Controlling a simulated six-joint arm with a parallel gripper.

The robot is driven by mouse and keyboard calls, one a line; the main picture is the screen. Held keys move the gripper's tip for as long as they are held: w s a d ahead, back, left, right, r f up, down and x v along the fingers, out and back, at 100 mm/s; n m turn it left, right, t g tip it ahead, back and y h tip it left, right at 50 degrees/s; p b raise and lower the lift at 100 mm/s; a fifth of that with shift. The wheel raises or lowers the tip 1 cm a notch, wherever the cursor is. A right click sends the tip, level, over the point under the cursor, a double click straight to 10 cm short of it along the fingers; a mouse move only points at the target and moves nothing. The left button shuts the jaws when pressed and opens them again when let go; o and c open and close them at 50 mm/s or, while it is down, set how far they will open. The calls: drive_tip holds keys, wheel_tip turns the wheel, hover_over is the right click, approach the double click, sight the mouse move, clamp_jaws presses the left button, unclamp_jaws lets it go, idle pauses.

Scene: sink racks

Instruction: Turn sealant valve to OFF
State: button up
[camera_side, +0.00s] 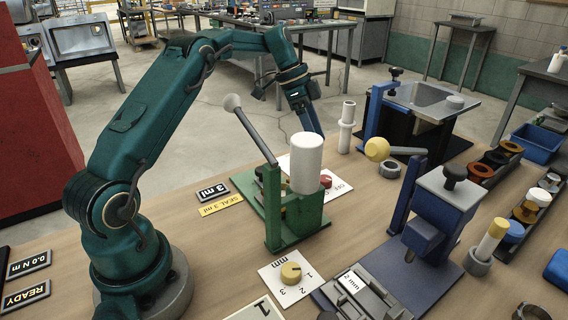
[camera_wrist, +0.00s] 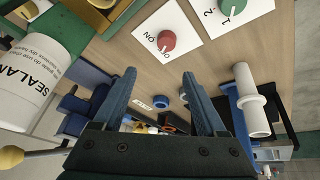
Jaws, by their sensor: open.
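A red knob (camera_side: 326,181) sits on a white card (camera_side: 341,187) marked OFF, beside the green sealant stand with its white bottle (camera_side: 306,163). In the wrist view the red knob (camera_wrist: 167,40) stands on its card (camera_wrist: 190,32) with ON and OFF lettering upside down. A pale mark shows on the knob, but which word it points to is hard to tell. My gripper (camera_wrist: 159,76) is open and empty, its fingers spread, apart from the knob. In the side view my gripper (camera_side: 308,118) is behind the bottle and above the table, with its fingertips partly hidden.
The green lever stand (camera_side: 280,205) and bottle are close to the red knob. A green knob (camera_wrist: 232,8) on a numbered card and a white spool-shaped post (camera_wrist: 252,100) are nearby. A blue press (camera_side: 437,215) stands to the right.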

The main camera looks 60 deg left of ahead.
drive_tip(key=m, duration=0.2)
hover_over(324, 178)
drive_tip(key=s+a, duration=0.1)
drive_tip(key=a, duration=0.1)
drive_tip(key=f, duration=0.4)
drive_tip(key=shift+s+f, duration=0.2)
drive_tip(key=shift+f, duration=0.05)
drive_tip(key=shift+y, duration=0.3)
drive_tip(key=shift+x, duration=2.7)
